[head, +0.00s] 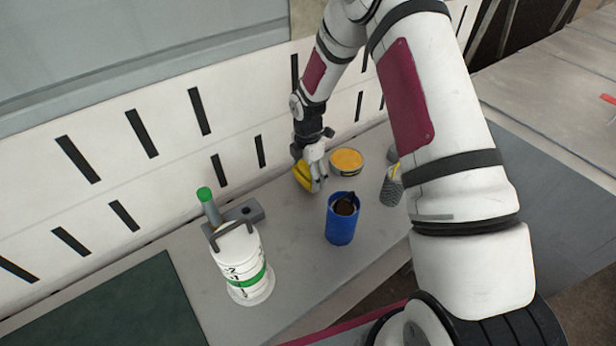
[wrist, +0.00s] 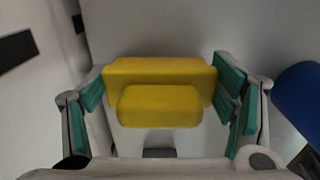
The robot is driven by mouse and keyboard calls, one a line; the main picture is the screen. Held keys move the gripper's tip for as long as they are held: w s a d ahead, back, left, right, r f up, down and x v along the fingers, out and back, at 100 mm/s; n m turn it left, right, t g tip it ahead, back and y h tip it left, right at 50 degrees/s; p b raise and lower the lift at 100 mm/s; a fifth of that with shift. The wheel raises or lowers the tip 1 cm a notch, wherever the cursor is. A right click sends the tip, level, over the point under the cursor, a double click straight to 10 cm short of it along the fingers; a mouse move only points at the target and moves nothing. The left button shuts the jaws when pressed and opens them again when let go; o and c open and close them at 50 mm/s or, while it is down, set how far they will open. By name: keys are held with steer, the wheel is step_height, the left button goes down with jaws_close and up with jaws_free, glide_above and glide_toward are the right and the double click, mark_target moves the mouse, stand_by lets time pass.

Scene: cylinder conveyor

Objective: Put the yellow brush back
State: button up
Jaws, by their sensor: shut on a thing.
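The yellow brush (wrist: 160,105) sits between the green-padded fingers of my gripper (wrist: 160,92) in the wrist view. In the head view the brush (head: 303,174) shows at the end of my gripper (head: 312,172), near the white slotted wall and left of the yellow-topped tin. My gripper is shut on it. Whether the brush touches the grey table below cannot be told.
A blue cup (head: 341,222) with dark contents stands on the table (head: 300,260), right of my gripper. A yellow-topped tin (head: 346,163) is close behind. A white container with a green band (head: 240,262) and a green-tipped cylinder in a grey block (head: 208,205) stand left.

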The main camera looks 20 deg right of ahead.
steer(key=shift+f, duration=0.85)
steer(key=o, duration=1)
steer(key=shift+f, duration=0.15)
